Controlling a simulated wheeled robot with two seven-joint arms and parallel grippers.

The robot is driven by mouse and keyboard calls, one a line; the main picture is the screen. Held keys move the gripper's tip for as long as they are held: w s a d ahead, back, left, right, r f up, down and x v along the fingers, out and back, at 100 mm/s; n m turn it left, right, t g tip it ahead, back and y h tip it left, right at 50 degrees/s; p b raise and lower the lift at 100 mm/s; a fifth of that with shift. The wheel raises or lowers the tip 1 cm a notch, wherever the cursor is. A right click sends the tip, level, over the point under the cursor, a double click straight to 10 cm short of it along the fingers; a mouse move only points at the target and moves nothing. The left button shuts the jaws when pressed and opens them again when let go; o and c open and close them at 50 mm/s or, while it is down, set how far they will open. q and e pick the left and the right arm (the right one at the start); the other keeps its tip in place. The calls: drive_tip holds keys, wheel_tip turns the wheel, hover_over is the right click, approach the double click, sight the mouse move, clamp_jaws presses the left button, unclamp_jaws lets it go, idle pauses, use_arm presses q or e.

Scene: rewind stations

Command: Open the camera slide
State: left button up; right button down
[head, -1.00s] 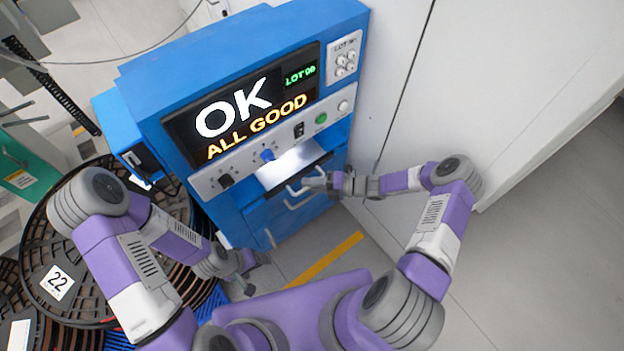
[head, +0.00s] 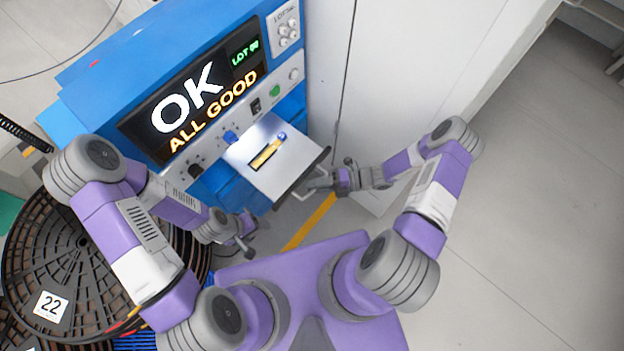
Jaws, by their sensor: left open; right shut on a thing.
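The camera slide (head: 290,157) is a pale flat drawer that sticks out of the front of the blue machine (head: 90,95). A dark slot with a yellow strip and a small blue part lie on its top. My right gripper (head: 314,184) is at the slide's front right edge, shut on the slide's handle (head: 303,192). The fingers partly hide the handle. My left gripper (head: 248,243) is open and empty, low in front of the machine and apart from the slide.
The machine's screen (head: 190,103) reads OK, ALL GOOD. Knobs and buttons sit below it. Large black reels (head: 85,245), one labelled 22, stand at the left. A white cabinet wall (head: 400,75) is right of the machine. Grey floor (head: 540,230) is free at the right.

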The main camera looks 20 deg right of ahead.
drive_tip(key=c, duration=1.1)
unclamp_jaws()
drive_tip(key=shift+c, duration=0.2)
drive_tip(key=shift+d, duration=0.1)
drive_tip(key=v, duration=0.7)
drive_tip(key=shift+d+p, duration=0.25)
drive_tip(key=shift+p, duration=0.1)
drive_tip(key=s+a+f+n+g+h, duration=0.2)
drive_tip(key=s+a+n+g+h, duration=0.15)
drive_tip(key=n, duration=0.75)
drive_tip(key=s+a+f+n+g+h, duration=0.25)
drive_tip(key=s+a+n+h, duration=0.2)
drive_tip(key=n, duration=0.55)
drive_tip(key=r+n+t+h, duration=0.1)
drive_tip(key=n, duration=0.4)
drive_tip(key=a+r+n+t+h, duration=0.1)
drive_tip(key=n, duration=0.4)
drive_tip(key=w+a+r+n+t+h, duration=0.1)
drive_tip(key=r+n, duration=0.1)
drive_tip(key=n, duration=0.4)
drive_tip(key=shift+a+r+h, duration=0.1)
drive_tip(key=shift+h, duration=0.3)
